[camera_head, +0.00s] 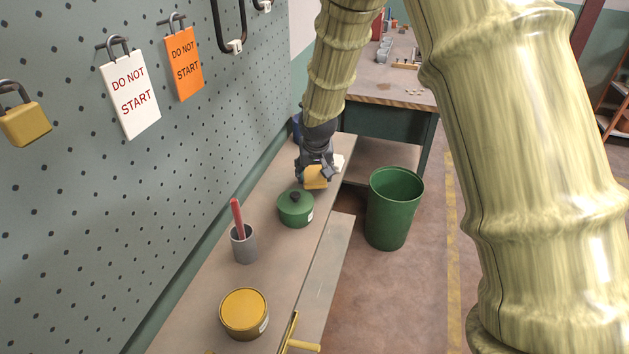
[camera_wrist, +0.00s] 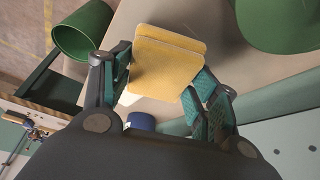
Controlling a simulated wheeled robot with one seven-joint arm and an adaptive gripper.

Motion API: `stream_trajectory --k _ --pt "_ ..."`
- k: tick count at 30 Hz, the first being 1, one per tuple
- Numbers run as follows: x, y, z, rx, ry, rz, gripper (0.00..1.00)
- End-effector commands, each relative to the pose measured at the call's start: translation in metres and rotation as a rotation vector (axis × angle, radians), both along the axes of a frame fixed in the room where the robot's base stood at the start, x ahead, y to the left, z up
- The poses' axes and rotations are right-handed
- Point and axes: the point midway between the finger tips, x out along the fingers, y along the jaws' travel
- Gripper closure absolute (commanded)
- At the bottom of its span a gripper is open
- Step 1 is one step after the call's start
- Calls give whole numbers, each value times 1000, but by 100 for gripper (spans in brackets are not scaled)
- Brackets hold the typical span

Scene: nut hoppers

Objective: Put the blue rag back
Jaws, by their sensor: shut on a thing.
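My gripper (camera_head: 314,170) is above the far part of the wall bench, just beyond the green lidded tin. In the wrist view, my gripper (camera_wrist: 162,88) has its teal-padded fingers on either side of a yellow square pad (camera_wrist: 165,58), shut on it. The pad looks like two stacked or folded layers; it also shows in the head view (camera_head: 315,180). I cannot make out a blue rag for certain. A blue thing (camera_wrist: 141,121) shows partly behind my gripper in the wrist view, and some blue (camera_head: 297,124) shows beside my wrist in the head view.
The green tin (camera_head: 295,209), a grey cup with a red-handled tool (camera_head: 244,245) and a yellow tin (camera_head: 244,313) stand along the bench. A green bin (camera_head: 393,210) stands on the floor to the right. A pegboard (camera_head: 110,190) bounds the left side.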

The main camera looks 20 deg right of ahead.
Motion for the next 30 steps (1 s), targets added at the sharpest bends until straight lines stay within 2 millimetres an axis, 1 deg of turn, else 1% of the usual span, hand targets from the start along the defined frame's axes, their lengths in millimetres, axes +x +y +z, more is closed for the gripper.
stream_trajectory --k 1,5,16,17,19,20,30 --pt "0 0 -13 0 1 1 59" --pt "0 0 -24 0 0 1 59" --pt "0 0 -26 0 0 1 59" --pt "0 0 -25 0 0 1 34" --pt "0 0 -25 0 0 1 22" --pt "0 0 -25 0 0 1 18" --pt "-1 0 -24 0 0 1 18"
